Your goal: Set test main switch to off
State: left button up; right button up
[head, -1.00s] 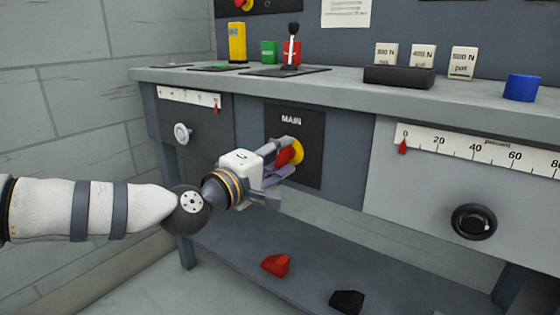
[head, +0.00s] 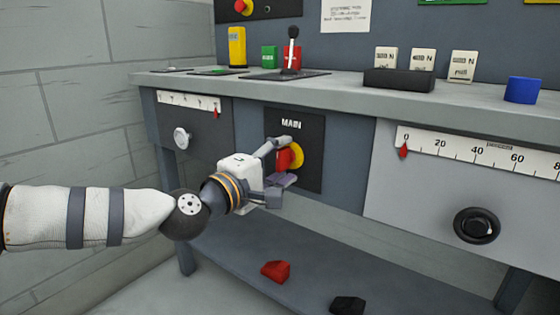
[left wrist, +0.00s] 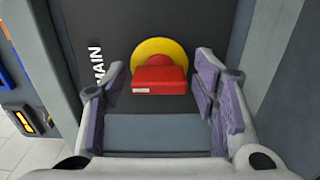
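The main switch is a red handle (head: 284,160) on a yellow round base (head: 298,156), on a dark panel lettered MAIN (head: 307,178). My left gripper (head: 284,162) is in front of it, one finger above and one below the handle in the head view. In the left wrist view the red handle (left wrist: 158,80) shows as a block with a small white mark, in front of the yellow disc (left wrist: 160,50). The left fingers (left wrist: 160,103) are spread, with visible gaps to the handle on both sides. My right gripper is in neither view.
A bench top (head: 340,84) juts out above the panel. A grey knob (head: 182,138) is at left, and a black dial (head: 476,225) is at right below a percent scale (head: 480,150). Red (head: 276,270) and black (head: 348,305) pieces lie on the lower shelf.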

pick_arm(q)
jog(key=v, duration=1.2)
